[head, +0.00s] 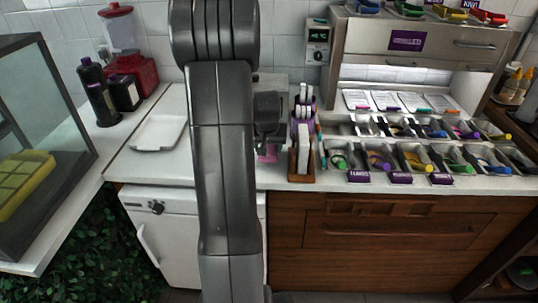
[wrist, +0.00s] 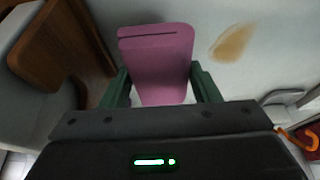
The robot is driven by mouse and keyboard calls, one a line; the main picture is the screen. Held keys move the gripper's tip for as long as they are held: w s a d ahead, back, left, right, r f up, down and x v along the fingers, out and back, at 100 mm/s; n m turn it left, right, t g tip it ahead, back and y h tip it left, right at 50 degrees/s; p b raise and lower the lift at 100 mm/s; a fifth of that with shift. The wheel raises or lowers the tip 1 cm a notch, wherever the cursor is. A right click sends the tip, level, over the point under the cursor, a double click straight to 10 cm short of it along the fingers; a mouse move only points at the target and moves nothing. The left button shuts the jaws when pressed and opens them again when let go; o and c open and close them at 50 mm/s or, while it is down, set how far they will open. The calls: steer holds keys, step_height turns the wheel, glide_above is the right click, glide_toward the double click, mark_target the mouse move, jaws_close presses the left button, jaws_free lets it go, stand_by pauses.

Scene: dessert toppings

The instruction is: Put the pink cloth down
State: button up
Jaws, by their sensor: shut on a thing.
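The pink cloth (wrist: 158,55) is between the two green fingers of my gripper (wrist: 162,88) in the wrist view. It looks like a flat pink block with a dark slit near its far edge. My gripper is shut on it. In the head view a small bit of the pink cloth (head: 267,154) shows just right of my arm, close to the white counter (head: 282,178). My arm hides most of the cloth and gripper there. I cannot tell whether the cloth touches the counter.
A brown stain (wrist: 231,43) lies on the pale surface right of the cloth. A wooden holder (head: 301,165) with cards stands just right of my gripper, beside topping bins (head: 405,158). A white tray (head: 158,133) lies left of my arm. Bare counter lies around the tray.

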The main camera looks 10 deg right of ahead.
step_height(320, 180, down, 3)
steer(key=shift+f, duration=0.15)
steer(key=shift+f+b, duration=0.25)
steer(key=shift+b, duration=0.1)
steer(key=o, duration=0.9)
steer(key=shift+s+d+r, duration=0.1)
